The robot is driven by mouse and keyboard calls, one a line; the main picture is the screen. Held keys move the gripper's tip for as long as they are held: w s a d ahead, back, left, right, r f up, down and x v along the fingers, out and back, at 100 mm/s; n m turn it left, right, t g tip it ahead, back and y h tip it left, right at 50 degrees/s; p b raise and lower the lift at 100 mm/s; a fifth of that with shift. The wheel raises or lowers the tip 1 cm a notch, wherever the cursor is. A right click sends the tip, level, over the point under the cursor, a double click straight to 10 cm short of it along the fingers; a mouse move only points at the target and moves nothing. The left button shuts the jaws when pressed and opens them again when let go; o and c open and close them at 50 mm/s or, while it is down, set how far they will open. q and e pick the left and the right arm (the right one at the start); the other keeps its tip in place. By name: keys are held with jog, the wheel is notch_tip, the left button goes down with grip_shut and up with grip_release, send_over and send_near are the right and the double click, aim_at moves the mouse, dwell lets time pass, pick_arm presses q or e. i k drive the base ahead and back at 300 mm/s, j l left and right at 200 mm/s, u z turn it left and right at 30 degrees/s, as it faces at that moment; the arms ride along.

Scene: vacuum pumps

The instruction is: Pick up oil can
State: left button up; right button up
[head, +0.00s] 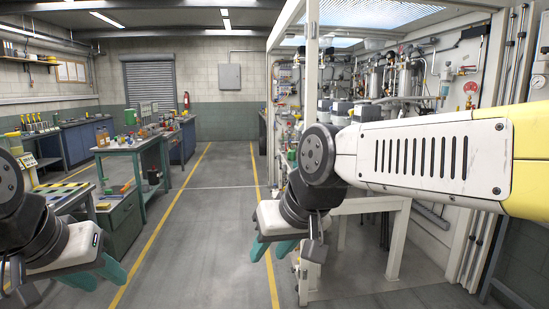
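I cannot single out an oil can with certainty. Several yellow-topped bottles (35,123) stand on the far left bench, and small green and red items (145,109) stand on the green workbench; all are too small to tell. My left gripper (96,278) is at the lower left, pointing down, its teal fingers apart with nothing seen between them. My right gripper (272,250) hangs at the lower middle, in front of the white-framed pump rig (313,90). Its teal fingers are apart and it looks empty. Both are far from the bottles and the workbench.
The green workbench (127,148) stands left of the aisle, with blue cabinets (75,142) behind it. The grey floor (205,235) between the yellow lines is clear. The rig and a white table (375,205) fill the right. A fire extinguisher (186,101) is at the back.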

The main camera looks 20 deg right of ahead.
aim_at(291, 153)
jog(key=i, duration=0.95)
jog(key=i+z, duration=0.1)
jog(key=i, duration=1.85)
jog(key=i+z, duration=0.15)
jog(key=i, duration=0.8)
jog(key=i+j, duration=0.15)
jog(key=i, duration=0.8)
jog(key=i+j+z, duration=0.15)
jog(key=i+z, duration=0.35)
jog(key=i+j+z, duration=1.15)
jog(key=j, duration=0.3)
jog(key=i+j+z, duration=0.15)
jog(key=i+j, duration=0.15)
jog(key=j, duration=0.15)
jog(key=i+j+z, duration=0.15)
jog(key=j, duration=0.3)
jog(key=i+j+z, duration=0.1)
jog(key=j, duration=0.4)
jog(key=i+j+z, duration=0.15)
jog(key=j, duration=0.4)
jog(key=i+j+z, duration=0.15)
jog(key=j, duration=0.35)
jog(key=i+j+z, duration=0.15)
jog(key=j, duration=0.4)
jog(key=i+j+z, duration=0.15)
jog(key=i+j, duration=0.05)
jog(key=i, duration=0.05)
